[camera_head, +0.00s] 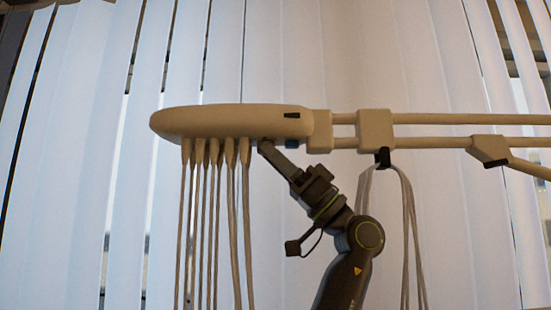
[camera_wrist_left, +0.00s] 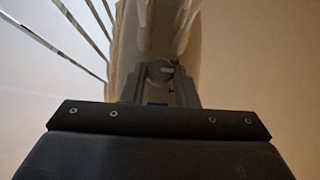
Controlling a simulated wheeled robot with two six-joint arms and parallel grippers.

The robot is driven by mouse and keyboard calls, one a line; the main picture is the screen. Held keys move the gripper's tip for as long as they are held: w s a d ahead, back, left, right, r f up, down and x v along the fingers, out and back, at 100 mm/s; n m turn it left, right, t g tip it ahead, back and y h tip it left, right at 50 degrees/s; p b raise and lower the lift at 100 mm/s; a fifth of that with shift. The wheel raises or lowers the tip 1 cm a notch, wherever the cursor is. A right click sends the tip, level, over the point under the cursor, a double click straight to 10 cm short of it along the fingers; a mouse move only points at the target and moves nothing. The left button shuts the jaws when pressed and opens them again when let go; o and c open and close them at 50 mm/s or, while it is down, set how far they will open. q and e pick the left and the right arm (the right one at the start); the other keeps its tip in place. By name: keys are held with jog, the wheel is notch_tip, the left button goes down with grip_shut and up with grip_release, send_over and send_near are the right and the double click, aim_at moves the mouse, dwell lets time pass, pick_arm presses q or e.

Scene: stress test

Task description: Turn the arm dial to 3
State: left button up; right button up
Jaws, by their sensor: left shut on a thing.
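The beige equipment arm head (camera_head: 215,121) lies level across the head view, with several cables hanging from its underside. My left gripper (camera_head: 264,147) reaches up from below to the underside of this head, right of the cables. In the left wrist view, the round grey dial (camera_wrist_left: 160,71) with a light pointer mark sits between the two fingers of my left gripper (camera_wrist_left: 161,88). The fingers are shut on it. Any numbers on the dial are too small to read. The dial is hidden in the head view. My right gripper is not in view.
Beige support bars (camera_head: 460,119) run from the head to the right edge. Looped cables (camera_head: 408,230) hang from a dark hook (camera_head: 383,157) right of my left arm. Several cables (camera_head: 215,230) hang close left of the gripper. Vertical blinds (camera_head: 90,190) stand behind.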

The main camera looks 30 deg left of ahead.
pick_arm(q)
jog(key=m+t+y+b, duration=0.1)
jog(key=t, duration=0.2)
jog(key=shift+s+m+b, duration=0.1)
jog(key=shift+m+b, duration=0.2)
jog(key=o, duration=1)
jog(key=shift+d, duration=0.1)
jog(key=b+v, duration=0.6)
jog(key=v, duration=0.6)
